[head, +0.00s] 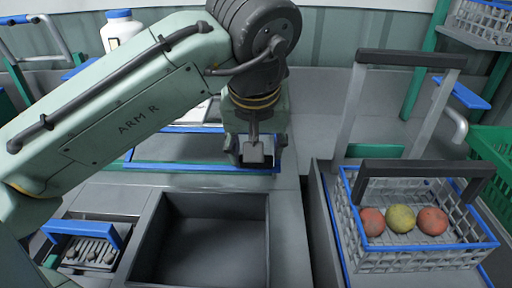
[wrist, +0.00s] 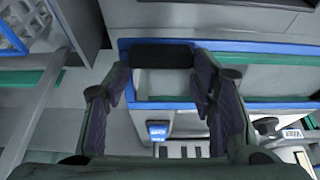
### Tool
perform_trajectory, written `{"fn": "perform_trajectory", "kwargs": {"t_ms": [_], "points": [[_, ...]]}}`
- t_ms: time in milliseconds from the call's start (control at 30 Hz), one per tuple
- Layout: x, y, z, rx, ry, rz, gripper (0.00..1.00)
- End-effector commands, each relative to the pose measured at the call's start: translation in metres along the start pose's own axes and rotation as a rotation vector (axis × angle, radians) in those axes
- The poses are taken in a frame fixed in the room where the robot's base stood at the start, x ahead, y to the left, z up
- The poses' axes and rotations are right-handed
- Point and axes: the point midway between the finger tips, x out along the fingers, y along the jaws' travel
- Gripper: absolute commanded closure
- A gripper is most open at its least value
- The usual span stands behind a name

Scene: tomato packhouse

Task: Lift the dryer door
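A blue-edged frame (head: 150,166) on the grey counter, left of and below my gripper in the head view, may belong to the dryer door; I cannot tell for sure. In the wrist view a black bar (wrist: 162,55) sits along a blue edge (wrist: 265,47), just beyond the space between my fingers. My gripper (head: 258,153) is over the right end of the blue-edged frame, pointing down. In the wrist view my gripper (wrist: 162,88) has its fingers wide apart with nothing between them. My arm hides part of the frame.
At right, a blue-rimmed wire basket (head: 372,257) holds three tomatoes (head: 401,218) under a dark handle (head: 424,167). An upright grey frame with a dark bar (head: 410,58) stands behind it. An empty grey basin (head: 212,240) is in front. A blue-handled roller box (head: 83,232) stands lower left.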

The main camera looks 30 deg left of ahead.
Motion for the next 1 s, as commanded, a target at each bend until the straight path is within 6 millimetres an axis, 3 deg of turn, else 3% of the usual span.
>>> {"fn": "perform_trajectory", "kwargs": {"t_ms": [267,633,767,1000], "points": [[0.0,0.0,0.001,0.002,-0.004,-0.001,0.31],[-0.003,0.0,0.002,0.003,-0.007,-0.002,0.3],[-0.019,0.0,0.001,0.003,-0.005,-0.002,0.3],[-0.07,0.001,0.0,0.003,-0.004,-0.001,0.3]]}}
